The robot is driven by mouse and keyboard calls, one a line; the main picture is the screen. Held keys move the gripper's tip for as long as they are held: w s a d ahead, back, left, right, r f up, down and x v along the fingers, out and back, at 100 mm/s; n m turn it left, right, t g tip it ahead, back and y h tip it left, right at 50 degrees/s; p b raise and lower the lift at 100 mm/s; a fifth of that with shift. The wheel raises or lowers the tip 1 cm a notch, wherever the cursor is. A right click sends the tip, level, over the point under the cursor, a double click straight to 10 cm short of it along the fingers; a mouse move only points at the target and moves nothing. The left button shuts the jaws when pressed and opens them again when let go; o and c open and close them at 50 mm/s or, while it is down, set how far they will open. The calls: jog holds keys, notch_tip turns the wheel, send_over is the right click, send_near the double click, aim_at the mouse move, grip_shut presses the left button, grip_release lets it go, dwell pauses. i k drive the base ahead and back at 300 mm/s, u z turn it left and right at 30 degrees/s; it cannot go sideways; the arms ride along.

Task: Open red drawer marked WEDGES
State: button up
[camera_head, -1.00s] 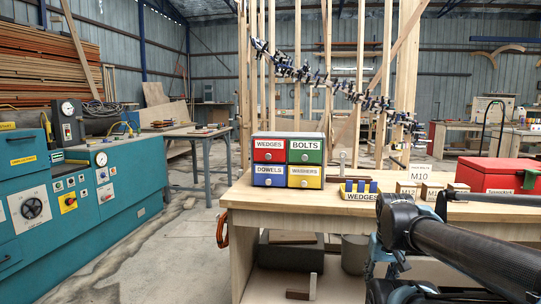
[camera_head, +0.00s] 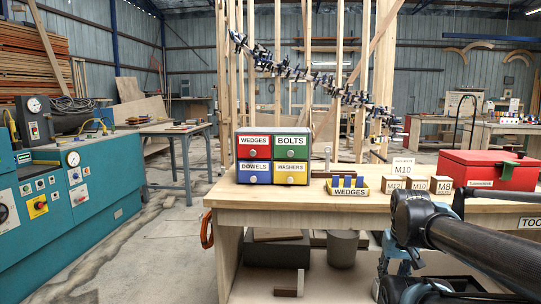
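The red drawer marked WEDGES (camera_head: 253,147) is the upper left drawer of a small four-colour cabinet (camera_head: 257,131) on the workbench. It has a pale round knob (camera_head: 252,153) and looks shut, its front level with the others. A green BOLTS drawer (camera_head: 291,146) is to its right, a blue DOWELS drawer (camera_head: 254,172) below it and a yellow WASHERS drawer (camera_head: 291,172) diagonally below. My arm enters from the right and bends down in front of the bench. My gripper's fingers do not show.
A yellow tray marked WEDGES (camera_head: 349,193) holds blue pieces right of the cabinet. Farther right are small marked blocks (camera_head: 418,185) and a red toolbox (camera_head: 482,169). A teal machine (camera_head: 82,225) stands left. Floor (camera_head: 150,260) between it and the bench is clear.

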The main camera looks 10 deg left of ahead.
aim_at(249, 147)
jog(key=z, duration=0.15)
jog(key=k, duration=0.8)
jog(key=u, duration=1)
jog(key=i, duration=0.5)
